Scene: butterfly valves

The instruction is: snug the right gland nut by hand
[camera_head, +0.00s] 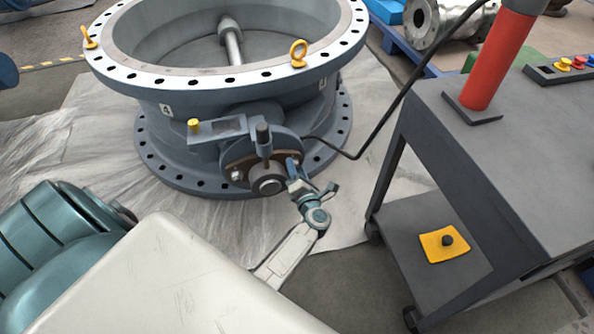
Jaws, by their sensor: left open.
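A large blue-grey butterfly valve (213,115) lies flat, its bore facing up. On its near side is the gland assembly, with a round shaft end (267,185) in the middle and a dark upright post above it. A left gland nut (237,176) shows at the left of the shaft. The right gland nut is hard to make out, small and partly covered by my gripper. My left gripper (311,189) is open at the right side of the gland. One finger is close to the gland's right stud; I cannot tell whether it touches. My right gripper is out of view.
A dark cart (507,150) with a red post (494,62) stands at the right. A yellow pad (441,243) lies on its lower shelf. A black cable (398,105) runs from the valve upward right. Crumpled sheeting (60,135) covers the floor around the valve.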

